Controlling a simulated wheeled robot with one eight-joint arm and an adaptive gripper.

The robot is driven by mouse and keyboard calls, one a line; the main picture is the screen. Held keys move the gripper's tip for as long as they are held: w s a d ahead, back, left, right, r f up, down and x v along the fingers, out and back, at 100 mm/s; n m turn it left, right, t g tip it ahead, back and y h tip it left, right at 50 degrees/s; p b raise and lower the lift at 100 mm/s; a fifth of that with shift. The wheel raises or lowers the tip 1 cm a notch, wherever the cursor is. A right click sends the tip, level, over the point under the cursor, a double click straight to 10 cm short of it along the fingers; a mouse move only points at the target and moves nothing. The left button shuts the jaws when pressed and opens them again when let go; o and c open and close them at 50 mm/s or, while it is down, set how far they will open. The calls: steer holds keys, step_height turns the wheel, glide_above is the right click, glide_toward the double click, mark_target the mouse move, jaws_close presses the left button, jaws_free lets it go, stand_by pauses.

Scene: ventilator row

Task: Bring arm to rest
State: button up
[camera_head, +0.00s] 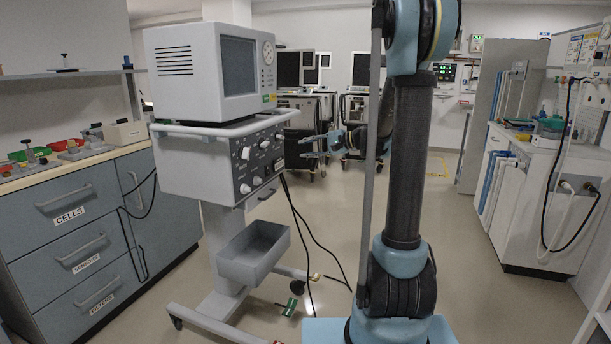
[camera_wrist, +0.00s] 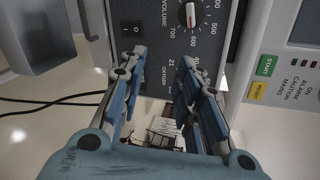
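My arm (camera_head: 410,155) stands upright at the right of centre in the head view, its light blue lower joint near the floor. My gripper (camera_head: 308,147) reaches left towards the ventilator (camera_head: 205,120). In the wrist view, my gripper (camera_wrist: 160,75) has two blue fingers set apart with nothing between them. Beyond them is the ventilator's panel, with a VOLUME knob (camera_wrist: 190,14), a black rocker switch (camera_wrist: 132,29) and START (camera_wrist: 266,66) and RESET (camera_wrist: 258,91) buttons. The fingers appear clear of the panel, but the exact gap cannot be told.
The ventilator cart carries a grey bin (camera_head: 253,252); black cables hang to the floor, where a green-ended plug (camera_head: 289,307) lies. A drawer cabinet (camera_head: 85,235) stands left, a white bench (camera_head: 545,205) right. More ventilators (camera_head: 297,100) stand behind. Floor right of my arm is clear.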

steer(key=s+d+f+n+g+h, duration=0.1)
steer(key=s+d+f+h, duration=0.3)
steer(key=s, duration=0.9)
steer(key=s+d+f+n+g+h, duration=0.1)
steer(key=s+d+f+n+h, duration=0.2)
steer(key=s, duration=1)
steer(key=s+d+f+n+g+h, duration=0.1)
steer(key=s+d+f+n+h, duration=0.2)
steer(key=s+d+f+h, duration=0.3)
steer(key=s+d+f, duration=0.4)
steer(key=s+f, duration=0.2)
steer(key=s, duration=0.2)
steer(key=shift+d+h, duration=0.35)
steer(key=shift+h, duration=0.05)
steer(key=shift+w+f, duration=0.15)
steer(key=shift+w, duration=0.3)
